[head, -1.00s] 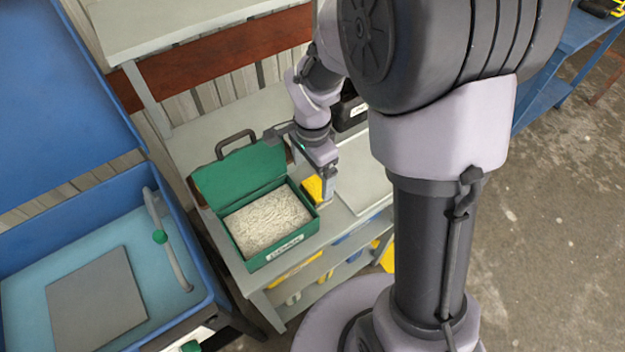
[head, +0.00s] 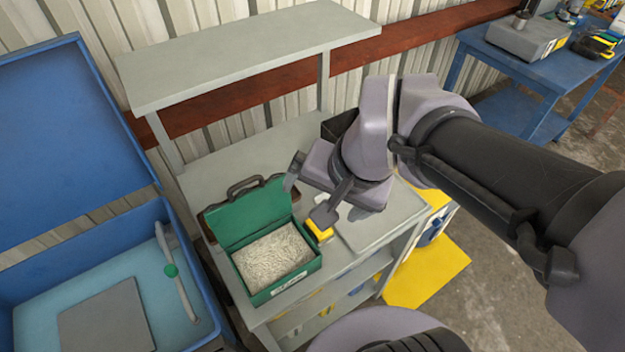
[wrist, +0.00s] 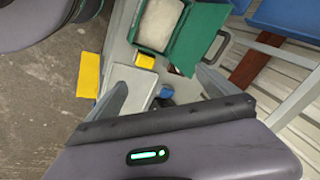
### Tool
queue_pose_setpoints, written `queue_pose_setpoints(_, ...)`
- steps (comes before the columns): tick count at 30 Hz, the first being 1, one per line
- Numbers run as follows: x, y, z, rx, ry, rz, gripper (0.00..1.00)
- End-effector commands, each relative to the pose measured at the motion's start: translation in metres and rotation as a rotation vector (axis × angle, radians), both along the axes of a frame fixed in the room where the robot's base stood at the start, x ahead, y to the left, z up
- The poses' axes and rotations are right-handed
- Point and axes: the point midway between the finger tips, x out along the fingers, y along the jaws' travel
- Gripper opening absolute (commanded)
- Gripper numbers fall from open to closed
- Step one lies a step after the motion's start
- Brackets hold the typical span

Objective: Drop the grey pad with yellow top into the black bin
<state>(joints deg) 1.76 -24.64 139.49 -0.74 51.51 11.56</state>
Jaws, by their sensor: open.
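The pad with the yellow top (head: 319,231) lies on the grey bench just right of the green box; its yellow top also shows in the wrist view (wrist: 145,61). Its grey part is hard to make out. My gripper (head: 307,198) is open and empty, raised above the bench behind and over the pad, its fingers spread wide and apart from it. In the wrist view the two fingers (wrist: 163,92) frame part of the bench. The black bin (head: 338,126) stands at the back of the bench, mostly hidden behind my gripper.
An open green box (head: 287,285) of pale granules sits left of the pad. A light flat plate (head: 372,232) lies to its right. A grey shelf (head: 240,58) overhangs the back. A blue tub (head: 200,290) stands at left, a blue table (head: 495,65) at far right.

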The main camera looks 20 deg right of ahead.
Motion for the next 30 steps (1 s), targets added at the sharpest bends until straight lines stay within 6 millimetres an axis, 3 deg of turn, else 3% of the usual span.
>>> queue_pose_setpoints(1,0.024,-0.006,0.014,0.022,0.087,-0.080,0.98)
queue_pose_setpoints(2,0.039,-0.009,0.010,0.035,0.134,-0.137,0.98)
queue_pose_setpoints(6,0.091,-0.026,-0.034,0.074,0.325,-0.388,0.98)
queue_pose_setpoints(9,0.107,-0.034,-0.072,0.082,0.419,-0.519,0.98)
queue_pose_setpoints(17,0.111,-0.039,-0.136,0.082,0.491,-0.626,0.98)
queue_pose_setpoints(24,0.108,-0.031,-0.209,0.081,0.491,-0.622,0.98)
queue_pose_setpoints(30,0.108,-0.027,-0.236,0.083,0.487,-0.623,0.98)
